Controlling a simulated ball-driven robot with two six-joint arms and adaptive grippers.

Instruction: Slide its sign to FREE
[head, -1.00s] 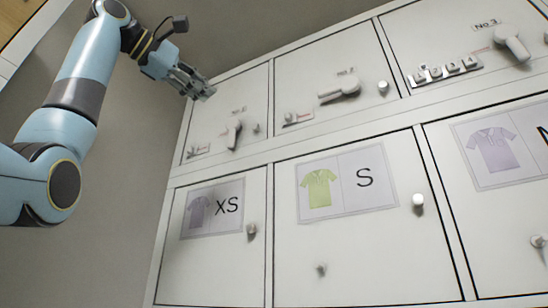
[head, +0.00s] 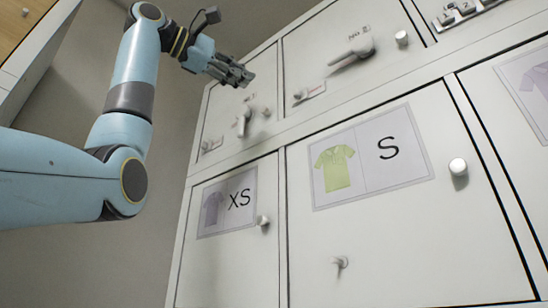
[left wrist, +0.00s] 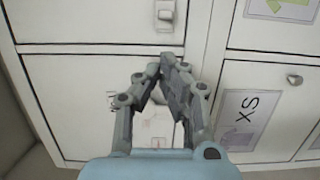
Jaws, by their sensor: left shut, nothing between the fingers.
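A small sliding sign (head: 309,91) with a reddish mark and a knob sits low on the left of the upper door No 2 (head: 318,50). A similar small sign (head: 211,145) sits low on the left upper door (head: 224,112); its wording is too small to read. My left gripper (head: 243,76) is shut and empty, near the top of that left door in the head view and apart from both signs. In the left wrist view the shut fingers (left wrist: 168,72) partly cover a white patch with reddish marks (left wrist: 157,138). My right gripper is not in view.
The upper doors have levers, such as the lever (head: 352,52) on No 2, and round knobs. Lower doors carry shirt cards, XS (head: 228,202) and S (head: 373,157), with protruding knobs (head: 458,167). Bare wall lies left of the cabinet.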

